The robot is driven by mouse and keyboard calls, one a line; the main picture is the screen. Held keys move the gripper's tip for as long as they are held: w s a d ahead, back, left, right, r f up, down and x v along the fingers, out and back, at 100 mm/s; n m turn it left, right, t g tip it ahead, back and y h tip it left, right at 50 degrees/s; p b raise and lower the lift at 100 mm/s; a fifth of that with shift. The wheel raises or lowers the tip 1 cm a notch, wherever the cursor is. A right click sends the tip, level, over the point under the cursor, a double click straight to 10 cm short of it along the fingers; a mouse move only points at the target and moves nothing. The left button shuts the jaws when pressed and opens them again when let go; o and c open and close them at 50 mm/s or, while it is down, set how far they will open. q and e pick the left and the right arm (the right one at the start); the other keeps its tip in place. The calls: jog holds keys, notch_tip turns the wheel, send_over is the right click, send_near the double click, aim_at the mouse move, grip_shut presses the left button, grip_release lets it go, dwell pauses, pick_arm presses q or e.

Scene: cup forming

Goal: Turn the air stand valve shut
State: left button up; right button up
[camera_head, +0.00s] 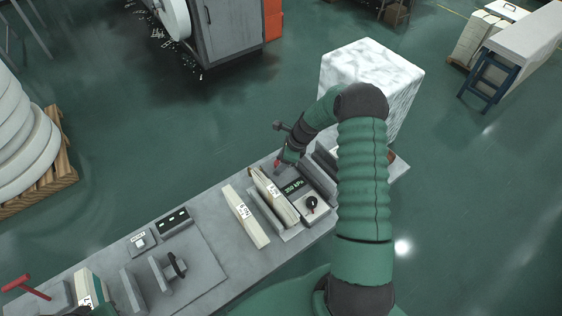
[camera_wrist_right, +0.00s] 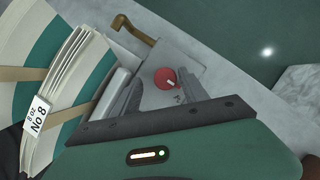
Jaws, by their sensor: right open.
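The air stand is a grey unit with a green pressure display (camera_head: 293,186) and a black knob (camera_head: 311,203) on the bench. A round red knob with a pale mark (camera_wrist_right: 165,77) shows in the right wrist view; I take it for the valve. A small red part (camera_head: 278,164) shows beside my gripper in the head view. My right gripper (camera_head: 284,157) is at the far edge of the bench, by the stand. In the wrist view its two grey fingers (camera_wrist_right: 161,88) are apart, with the red knob between or just beyond their tips. Contact cannot be told. My left gripper does not show clearly.
Stacked paper blanks labelled No 8 (camera_wrist_right: 52,100) and a brass lever (camera_wrist_right: 134,30) are close to the gripper. The grey bench (camera_head: 205,220) also holds blank stacks, a switch box (camera_head: 174,220) and a red handle (camera_head: 25,287). A white block (camera_head: 370,75) stands behind my arm.

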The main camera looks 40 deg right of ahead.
jog(key=shift+w+a+f, duration=0.15)
jog(key=shift+w+f, duration=0.05)
jog(key=shift+w, duration=0.05)
jog(key=shift+w+f, duration=0.15)
jog(key=shift+w, duration=0.2)
jog(key=shift+c, duration=0.4)
jog(key=shift+d+f, duration=0.1)
jog(key=shift+d, duration=0.3)
jog(key=shift+c, duration=1.2)
jog(key=shift+s+d, duration=0.3)
jog(key=shift+d, duration=0.05)
jog(key=c, duration=0.5)
jog(key=shift+c, duration=1)
jog(key=shift+w+a+r, duration=0.15)
jog(key=shift+a+r, duration=0.05)
jog(key=shift+a, duration=0.15)
grip_shut()
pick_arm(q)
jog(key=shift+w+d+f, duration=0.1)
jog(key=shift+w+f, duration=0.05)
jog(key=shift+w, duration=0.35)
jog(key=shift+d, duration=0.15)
pick_arm(e)
jog(key=shift+d, duration=0.2)
